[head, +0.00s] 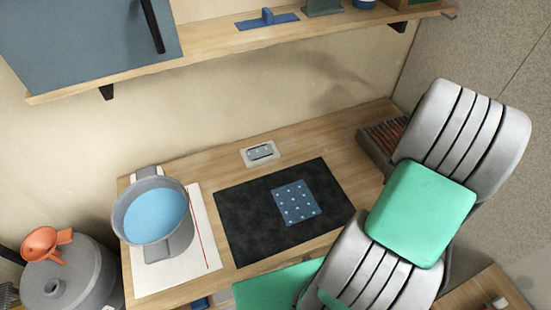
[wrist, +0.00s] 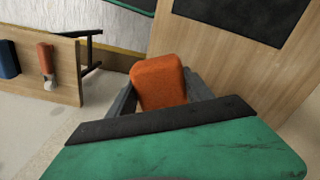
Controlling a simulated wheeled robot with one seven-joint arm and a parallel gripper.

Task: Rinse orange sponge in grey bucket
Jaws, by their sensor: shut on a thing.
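The orange sponge (wrist: 160,82) is in my gripper (wrist: 160,92) in the wrist view, with a grey finger on either side of it. The gripper is shut on the sponge and holds it beside a wooden panel, clear of the bucket. The grey bucket (head: 180,238) stands at the left end of the wooden table in the head view, with blue water (head: 153,214) inside. The sponge and the gripper's fingers do not show in the head view; my arm fills its right side.
The table has a white sheet (head: 208,235) under the bucket and a black mat (head: 245,225) with a blue dotted cloth (head: 296,203). A shelf (head: 215,50) hangs above. An orange funnel (head: 45,243) sits on a grey canister (head: 80,285). An orange-handled brush (wrist: 45,62) shows in the wrist view.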

